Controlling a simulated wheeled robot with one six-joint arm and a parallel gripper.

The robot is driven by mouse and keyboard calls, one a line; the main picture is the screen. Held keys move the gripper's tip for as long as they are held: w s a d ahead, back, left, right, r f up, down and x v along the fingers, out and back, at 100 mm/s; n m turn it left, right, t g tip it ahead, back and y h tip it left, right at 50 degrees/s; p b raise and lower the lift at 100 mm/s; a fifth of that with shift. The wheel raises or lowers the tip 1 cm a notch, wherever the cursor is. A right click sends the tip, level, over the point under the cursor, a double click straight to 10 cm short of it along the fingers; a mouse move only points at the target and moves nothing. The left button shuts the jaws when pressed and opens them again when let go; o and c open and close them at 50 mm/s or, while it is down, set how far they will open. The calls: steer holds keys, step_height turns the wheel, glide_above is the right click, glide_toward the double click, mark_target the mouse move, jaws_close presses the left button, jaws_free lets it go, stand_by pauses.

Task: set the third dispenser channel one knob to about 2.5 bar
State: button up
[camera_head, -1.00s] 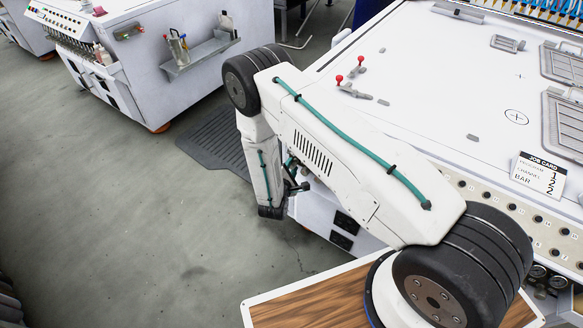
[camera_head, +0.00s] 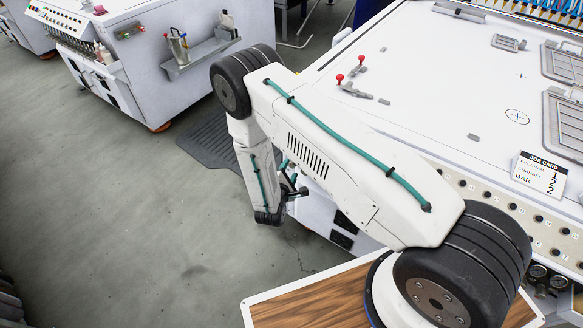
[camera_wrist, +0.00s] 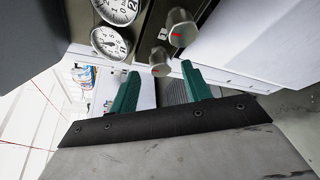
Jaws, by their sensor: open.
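In the wrist view, two grey knobs with red marks stick out from a dark panel. One knob (camera_wrist: 182,30) is at the upper right, beside a small label that looks like "2". The other knob (camera_wrist: 159,63) lies in line with the gap between my fingertips. Two round white gauges, an upper one (camera_wrist: 118,8) and a lower one (camera_wrist: 110,42), sit to their left; their readings are too small to tell. My gripper (camera_wrist: 157,74) is open, its teal fingers apart with nothing visibly held. I cannot tell which dispenser this panel belongs to.
A job card (camera_head: 540,173) reading program 1, channel 2, bar 2 stands on the white machine top (camera_head: 430,75) at right. Other white machines (camera_head: 160,60) stand at the upper left. Grey floor (camera_head: 100,220) is clear at left. A wood-topped surface (camera_head: 320,300) lies below my arm.

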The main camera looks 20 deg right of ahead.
steer(key=v, duration=0.5)
stand_by(0.4)
